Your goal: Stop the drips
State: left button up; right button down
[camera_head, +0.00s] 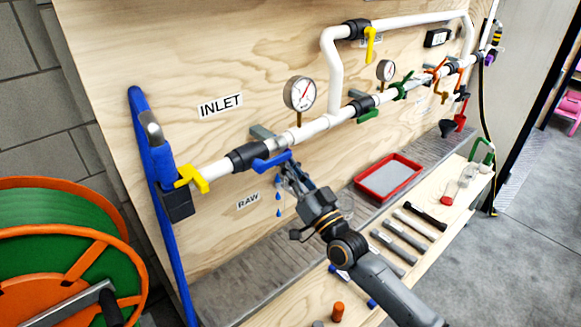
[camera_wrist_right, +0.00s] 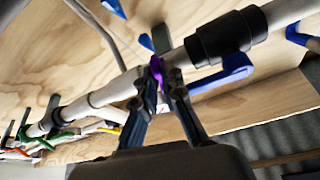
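Blue drips (camera_head: 278,197) hang in the air below the inlet pipe, under the blue valve handle (camera_head: 272,161). My right gripper (camera_head: 287,171) is raised from below, close under the pipe and just right of that handle. In the right wrist view its two fingertips (camera_wrist_right: 165,80) stand apart on either side of a small purple lever (camera_wrist_right: 157,72). A gap shows between the fingers; whether they touch the lever is unclear. A blue handle (camera_wrist_right: 222,75) and drips (camera_wrist_right: 146,42) show nearby. My left gripper is not in view.
Pressure gauges (camera_head: 300,93), a yellow handle (camera_head: 192,178) and a green handle (camera_head: 367,114) are along the pipework. A red tray (camera_head: 417,169) and several tools lie on the bench below. A green and orange hose reel (camera_head: 60,262) stands at left.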

jog(key=shift+m+h+p, duration=0.6)
jog(key=shift+m+p, duration=0.2)
jog(key=shift+m, duration=0.2)
jog(key=c, duration=1.5)
grip_release()
jog(key=shift+o, duration=0.2)
jog(key=v, duration=1.2)
jog(key=shift+f, duration=0.2)
